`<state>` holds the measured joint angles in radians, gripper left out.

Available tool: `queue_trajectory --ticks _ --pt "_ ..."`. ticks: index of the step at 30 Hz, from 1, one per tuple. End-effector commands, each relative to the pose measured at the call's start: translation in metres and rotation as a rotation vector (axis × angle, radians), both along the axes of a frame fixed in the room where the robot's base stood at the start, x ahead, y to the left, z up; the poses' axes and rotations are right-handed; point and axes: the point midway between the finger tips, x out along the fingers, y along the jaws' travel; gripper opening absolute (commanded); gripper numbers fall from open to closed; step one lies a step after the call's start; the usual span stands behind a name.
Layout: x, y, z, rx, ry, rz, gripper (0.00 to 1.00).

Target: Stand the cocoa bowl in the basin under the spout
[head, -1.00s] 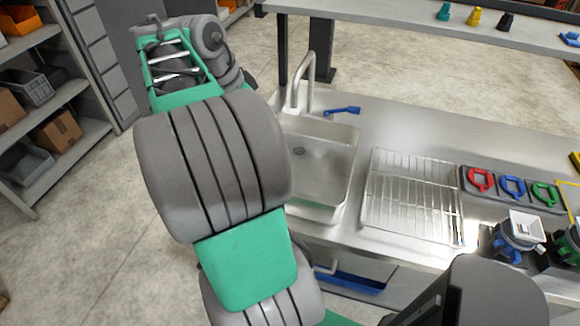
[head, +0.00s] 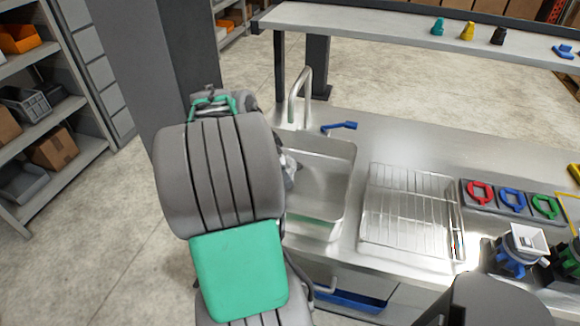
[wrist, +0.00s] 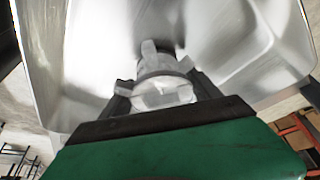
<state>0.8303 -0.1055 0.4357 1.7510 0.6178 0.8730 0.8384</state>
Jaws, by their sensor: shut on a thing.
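A pale grey bowl-like piece with an upright tab (wrist: 162,68), which I take to be the cocoa bowl, sits between the fingers of my gripper (wrist: 160,90) in the wrist view. The gripper is shut on it. The metal basin (head: 325,200) is sunk into the counter, and its shiny walls (wrist: 88,45) surround the bowl in the wrist view. I cannot tell whether the bowl touches the basin floor. The curved spout (head: 305,85) rises at the basin's back edge in the head view. My arm hides most of the gripper and bowl there.
A blue lever (head: 340,127) lies behind the basin. A wire rack (head: 410,213) is right of it, then a dark tray (head: 512,196) with red, blue and green rings. Dispensers (head: 518,248) stand front right. The basin's right part looks clear.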

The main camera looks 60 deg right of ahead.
Motion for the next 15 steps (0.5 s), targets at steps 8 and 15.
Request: queue_trajectory --ticks 8,15 --pt "-0.021 -0.029 -0.007 0.004 0.003 0.001 0.29" --pt "-0.020 -0.029 -0.012 -0.001 -0.001 0.000 0.29"
